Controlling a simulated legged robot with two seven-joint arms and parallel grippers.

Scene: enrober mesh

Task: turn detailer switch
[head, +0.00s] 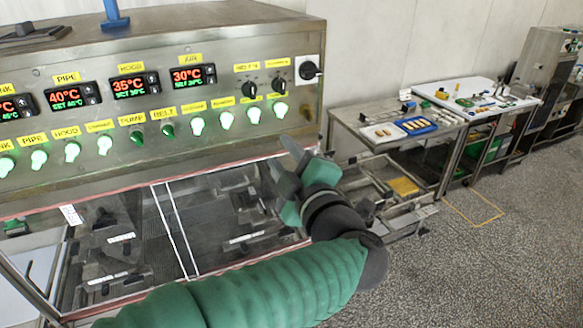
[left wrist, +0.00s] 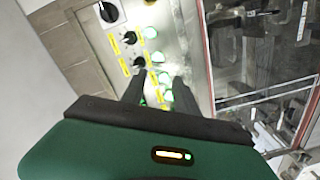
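The steel control panel (head: 215,92) carries a row of green switches under yellow labels. Toward its right end are lit green switches (head: 254,114) and two black knobs (head: 264,88). The small labels there are too blurred to read, so I cannot tell which one is the detailer switch. My left gripper (head: 288,160) is in front of and below the panel's right end, apart from the switches, its fingers toward the panel. In the left wrist view its two fingers (left wrist: 160,82) are apart with nothing held between them; they partly hide the lit switches (left wrist: 165,90). My right gripper is not in view.
A large black rotary switch (head: 309,69) is at the panel's right edge. Red-edged clear panes (head: 165,225) lie below the panel. A steel table (head: 385,120) with trays and a white-topped table (head: 475,88) stand to the right. The speckled floor at right is open.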

